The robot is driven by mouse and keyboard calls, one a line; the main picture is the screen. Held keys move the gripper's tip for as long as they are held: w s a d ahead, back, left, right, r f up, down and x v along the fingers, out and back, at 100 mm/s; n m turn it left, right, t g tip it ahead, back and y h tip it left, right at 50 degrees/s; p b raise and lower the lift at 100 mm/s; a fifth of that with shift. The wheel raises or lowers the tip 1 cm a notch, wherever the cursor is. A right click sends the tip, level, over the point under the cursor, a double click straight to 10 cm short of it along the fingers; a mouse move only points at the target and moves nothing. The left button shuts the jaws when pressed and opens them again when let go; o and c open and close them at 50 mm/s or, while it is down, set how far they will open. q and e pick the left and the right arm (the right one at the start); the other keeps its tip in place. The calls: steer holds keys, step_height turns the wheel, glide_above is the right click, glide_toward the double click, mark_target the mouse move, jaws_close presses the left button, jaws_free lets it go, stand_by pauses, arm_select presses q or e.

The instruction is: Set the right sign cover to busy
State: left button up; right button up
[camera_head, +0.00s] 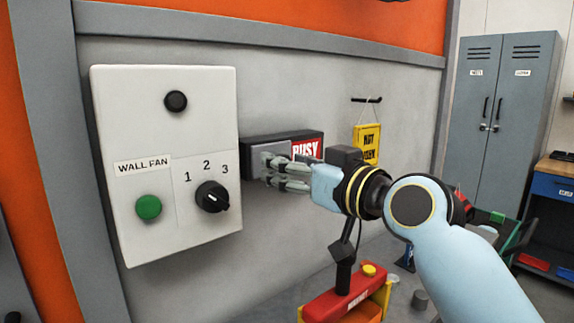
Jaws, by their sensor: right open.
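A dark sign box (253,144) is mounted on the grey wall, right of the white panel. A red face reading BUSY (306,146) shows on its right part, its lower edge hidden behind my right gripper. I cannot tell whether the fingers touch the cover. My left gripper is not in view.
The white WALL FAN panel (123,107) with a green button (148,207) and black knob (211,197) stands just left of the sign. A yellow sign (367,142) hangs on a hook to the right. Below is a red toolbox (340,302). Grey lockers (490,110) stand far right.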

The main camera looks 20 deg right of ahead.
steer(key=v, duration=1.1)
steer(key=shift+s, duration=0.3)
